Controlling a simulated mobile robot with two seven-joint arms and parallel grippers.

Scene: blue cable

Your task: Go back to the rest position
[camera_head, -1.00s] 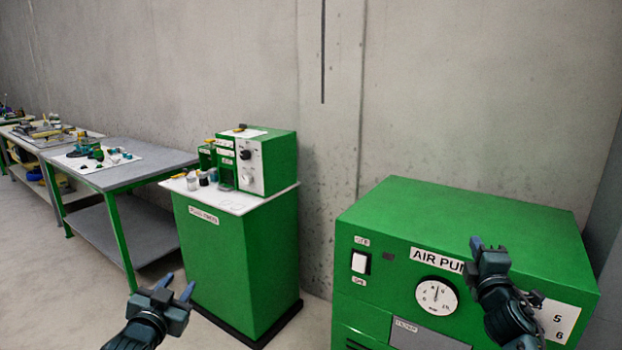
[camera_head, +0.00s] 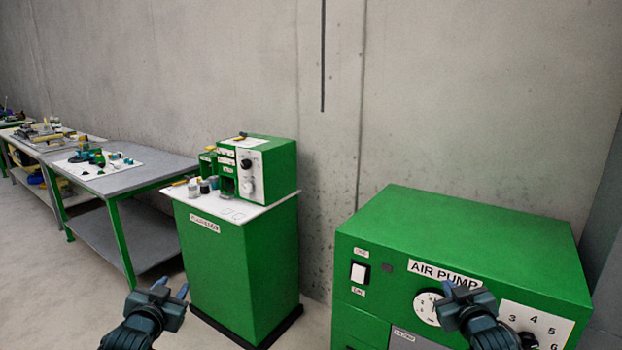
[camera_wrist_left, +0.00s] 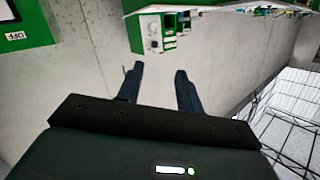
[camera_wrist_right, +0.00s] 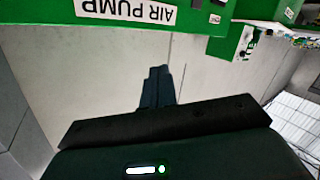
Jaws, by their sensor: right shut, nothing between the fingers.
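My left gripper (camera_head: 172,286) is at the lower left of the head view, in front of the green cabinet. In the left wrist view its two fingers (camera_wrist_left: 160,82) stand apart with nothing between them. No blue cable can be made out in these frames.
The air pump box has a white switch (camera_head: 360,272) and a round gauge (camera_head: 428,306). A green cabinet (camera_head: 235,260) carries a green device (camera_head: 265,170) and small pots. Workbenches (camera_head: 130,178) with parts stand at the left. Bare floor (camera_head: 105,300) shows at the lower left.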

